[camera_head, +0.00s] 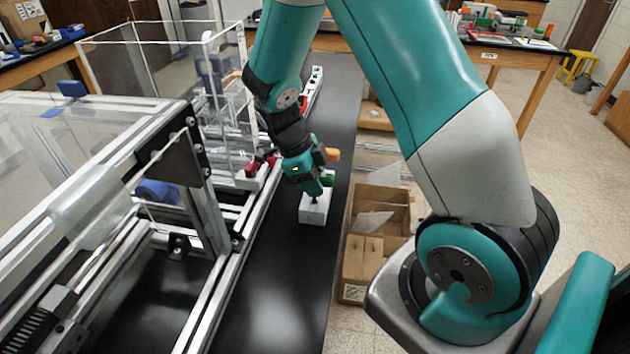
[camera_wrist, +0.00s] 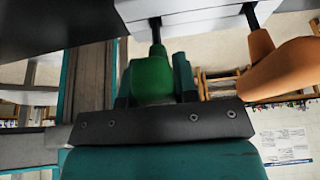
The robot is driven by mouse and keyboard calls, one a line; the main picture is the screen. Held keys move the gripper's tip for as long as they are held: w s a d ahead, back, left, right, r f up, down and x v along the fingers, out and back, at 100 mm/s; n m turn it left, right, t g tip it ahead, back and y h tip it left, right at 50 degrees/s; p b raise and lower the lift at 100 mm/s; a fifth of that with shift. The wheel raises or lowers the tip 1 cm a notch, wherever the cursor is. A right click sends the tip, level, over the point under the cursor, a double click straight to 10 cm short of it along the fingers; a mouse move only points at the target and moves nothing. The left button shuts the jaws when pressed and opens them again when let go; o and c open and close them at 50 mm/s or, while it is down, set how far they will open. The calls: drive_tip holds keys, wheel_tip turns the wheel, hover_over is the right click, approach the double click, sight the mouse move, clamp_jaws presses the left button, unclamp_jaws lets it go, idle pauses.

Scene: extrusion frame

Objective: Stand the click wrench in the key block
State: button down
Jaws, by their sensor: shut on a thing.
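The key block (camera_head: 313,212) is a small white block on the black bench top. It also shows at the top of the wrist view (camera_wrist: 190,20). My gripper (camera_head: 314,184) is just above it, pointing down. In the wrist view its fingers (camera_wrist: 155,72) are shut on a green handle (camera_wrist: 152,80), which I take for the click wrench. Its dark shaft (camera_wrist: 156,32) runs to the block's face. How deep it sits in the block is not clear. A tool with an orange handle (camera_wrist: 278,66) stands beside it, its dark shaft also reaching the block; its handle shows behind my gripper (camera_head: 333,154).
An aluminium extrusion frame (camera_head: 225,270) with clear panels runs along the left of the bench. Red-tipped parts (camera_head: 258,164) lie close to the left of my gripper. Cardboard boxes (camera_head: 378,228) stand below the bench's right edge. The bench top in front of the block is clear.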

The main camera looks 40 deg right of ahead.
drive_tip(key=c, duration=0.8)
unclamp_jaws()
drive_tip(key=shift+r, duration=0.15)
drive_tip(key=b+v, duration=0.1)
drive_tip(key=v, duration=1)
drive_tip(key=shift+w+r+b, duration=0.15)
drive_tip(key=shift+r+b, duration=0.15)
drive_tip(key=shift+r, duration=0.05)
drive_tip(key=shift+a, duration=0.15)
